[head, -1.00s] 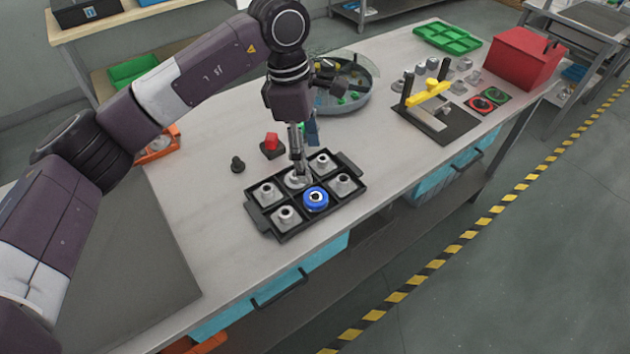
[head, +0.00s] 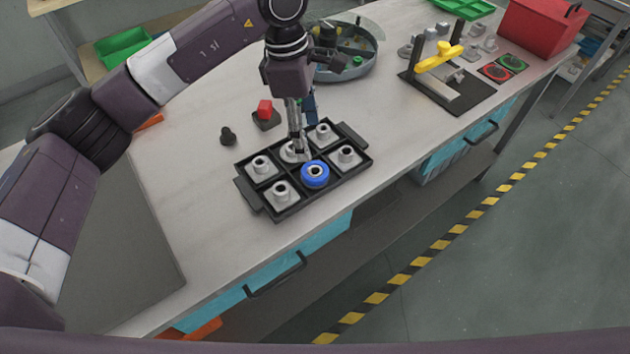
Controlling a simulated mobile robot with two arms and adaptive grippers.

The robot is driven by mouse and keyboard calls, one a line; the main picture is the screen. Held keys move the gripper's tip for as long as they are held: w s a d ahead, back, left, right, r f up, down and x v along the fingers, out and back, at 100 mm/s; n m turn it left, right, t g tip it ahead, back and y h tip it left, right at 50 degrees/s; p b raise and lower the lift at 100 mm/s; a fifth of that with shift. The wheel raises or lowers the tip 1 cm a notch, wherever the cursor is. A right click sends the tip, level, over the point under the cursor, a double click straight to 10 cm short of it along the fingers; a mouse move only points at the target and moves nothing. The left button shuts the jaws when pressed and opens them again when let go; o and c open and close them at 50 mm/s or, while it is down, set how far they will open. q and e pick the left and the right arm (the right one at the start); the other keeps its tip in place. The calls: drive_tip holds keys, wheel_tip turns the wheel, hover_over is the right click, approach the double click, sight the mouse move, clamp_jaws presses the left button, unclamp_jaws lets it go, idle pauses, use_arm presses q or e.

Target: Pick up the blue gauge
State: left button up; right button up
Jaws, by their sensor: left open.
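The blue gauge (head: 315,182) is a ring in the front middle compartment of a black tray (head: 274,207). It appears to sit around a grey post whose top shows through its hole. My left gripper (head: 297,150) points down over the back middle compartment, just behind and left of the blue gauge. It holds nothing that I can see, and its fingers hide part of the grey piece (head: 289,154) there. Whether the fingertips touch that piece I cannot tell. My right gripper is not in view.
Other grey flanged posts (head: 281,190) stand in the tray. Behind it are a red button on a dark base (head: 265,112), a small black knob (head: 227,136) and a round grey tank (head: 352,68). A yellow-handled fixture (head: 437,58) stands right. The tabletop between tray and fixture is clear.

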sight(314, 166)
use_arm(q)
wheel_tip(314, 166, down, 2)
drive_tip(key=shift+s+f+b, duration=0.1)
drive_tip(key=shift+b, duration=0.45)
drive_tip(key=shift+s+d+f+p, duration=0.15)
drive_tip(key=shift+f+p, duration=0.15)
drive_tip(key=shift+f, duration=0.2)
drive_tip(key=f+p, duration=0.1)
drive_tip(key=f, duration=0.1)
drive_tip(key=f+p, duration=0.1)
drive_tip(key=f, duration=0.1)
drive_tip(key=d+f+p, duration=0.1)
drive_tip(key=f, duration=0.1)
drive_tip(key=shift+s, duration=0.2)
drive_tip(key=shift+w+f, duration=0.1)
drive_tip(key=shift+f, duration=0.2)
drive_tip(key=c, duration=1.5)
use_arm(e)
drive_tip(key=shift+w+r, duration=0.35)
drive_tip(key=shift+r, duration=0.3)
